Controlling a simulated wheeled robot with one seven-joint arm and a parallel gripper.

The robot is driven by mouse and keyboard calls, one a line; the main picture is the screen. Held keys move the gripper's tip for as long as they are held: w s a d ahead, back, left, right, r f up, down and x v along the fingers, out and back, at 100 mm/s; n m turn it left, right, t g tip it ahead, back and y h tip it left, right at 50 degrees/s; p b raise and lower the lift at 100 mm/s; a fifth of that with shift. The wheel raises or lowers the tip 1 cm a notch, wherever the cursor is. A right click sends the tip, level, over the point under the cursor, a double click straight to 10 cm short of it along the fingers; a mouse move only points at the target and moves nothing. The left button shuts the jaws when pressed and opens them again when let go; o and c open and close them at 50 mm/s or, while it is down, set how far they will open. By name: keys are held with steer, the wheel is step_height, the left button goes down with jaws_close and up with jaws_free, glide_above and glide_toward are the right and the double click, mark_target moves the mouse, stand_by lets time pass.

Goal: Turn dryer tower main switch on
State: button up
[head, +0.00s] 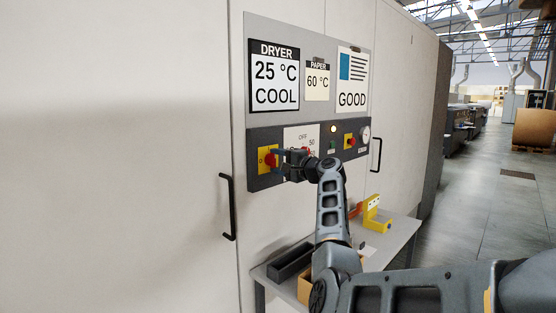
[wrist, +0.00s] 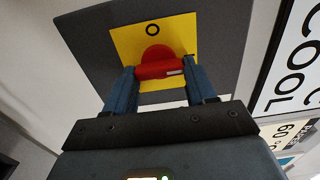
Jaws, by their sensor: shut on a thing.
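The dryer tower main switch is a red rotary knob on a yellow plate, at the left end of the dark control strip. In the wrist view the red knob (wrist: 157,64) sits between the two fingers of my gripper (wrist: 160,76), which are shut on it. Its handle bar lies roughly level across the picture, and an "O" mark shows above it on the yellow plate (wrist: 182,32). In the head view the yellow plate (head: 263,160) shows left of my gripper (head: 277,158), which partly hides the knob.
The dark control strip (head: 325,134) also carries a lamp, a red button on yellow (head: 349,141) and a gauge (head: 366,134). Signs above read "25 °C COOL", "60 °C" and "GOOD". A bench (head: 398,240) below holds a yellow block (head: 373,215) and a dark tray (head: 290,261). Black door handles (head: 228,207) stick out.

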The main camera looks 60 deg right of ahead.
steer(key=shift+f, duration=0.1)
stand_by(0.3)
steer(key=o, duration=1)
steer(key=shift+o, duration=0.2)
steer(key=shift+s, duration=0.1)
steer(key=b+v, duration=0.1)
steer(key=v, duration=0.6)
steer(key=shift+s, duration=0.35)
steer(key=shift+a, duration=0.1)
